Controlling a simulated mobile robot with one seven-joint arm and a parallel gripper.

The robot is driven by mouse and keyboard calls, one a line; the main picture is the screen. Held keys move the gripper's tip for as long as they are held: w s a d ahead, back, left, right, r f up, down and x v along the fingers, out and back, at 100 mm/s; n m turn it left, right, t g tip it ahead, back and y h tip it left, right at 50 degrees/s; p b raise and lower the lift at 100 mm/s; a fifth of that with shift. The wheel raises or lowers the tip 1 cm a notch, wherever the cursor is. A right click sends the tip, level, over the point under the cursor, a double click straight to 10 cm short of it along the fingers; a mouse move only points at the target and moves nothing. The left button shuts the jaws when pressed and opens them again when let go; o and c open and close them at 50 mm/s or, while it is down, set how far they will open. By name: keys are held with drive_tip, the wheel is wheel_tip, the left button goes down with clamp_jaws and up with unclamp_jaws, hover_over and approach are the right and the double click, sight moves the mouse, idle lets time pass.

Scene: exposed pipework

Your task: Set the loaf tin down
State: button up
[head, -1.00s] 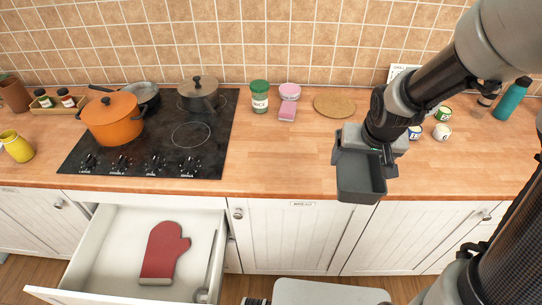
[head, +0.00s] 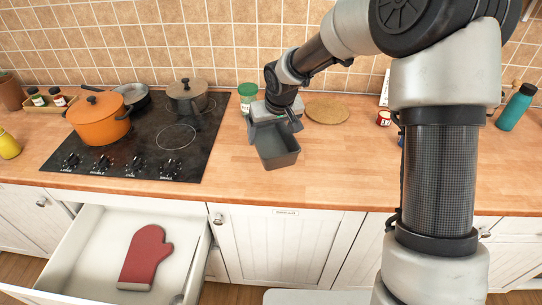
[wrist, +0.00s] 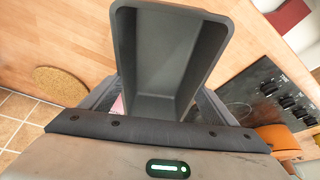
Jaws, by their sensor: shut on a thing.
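The loaf tin (head: 277,150) is dark grey, rectangular and open at the top. My gripper (head: 272,122) is shut on its far end, over the wooden counter (head: 330,165) to the right of the hob. In the wrist view the empty inside of the loaf tin (wrist: 168,60) faces the camera, between the fingers of my gripper (wrist: 155,105). I cannot tell whether the tin's base touches the counter.
The black hob (head: 145,150) holds an orange pot (head: 98,120), a frying pan and a grey pot (head: 187,97). A green-lidded jar (head: 247,92) and a cork mat (head: 327,111) are behind the tin. An open drawer (head: 95,245) holds a red mitt (head: 146,257).

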sight(272, 147)
drive_tip(key=shift+f+b, duration=0.4)
drive_tip(key=shift+f, duration=3.05)
drive_tip(key=o, duration=1.2)
drive_tip(key=shift+r, duration=0.1)
drive_tip(key=shift+s+d+r+p, duration=0.1)
drive_tip(key=shift+r+p, duration=0.2)
drive_tip(key=shift+r, duration=0.3)
drive_tip(key=p+v, duration=0.1)
drive_tip(key=v, duration=1)
drive_tip(key=shift+s, duration=0.15)
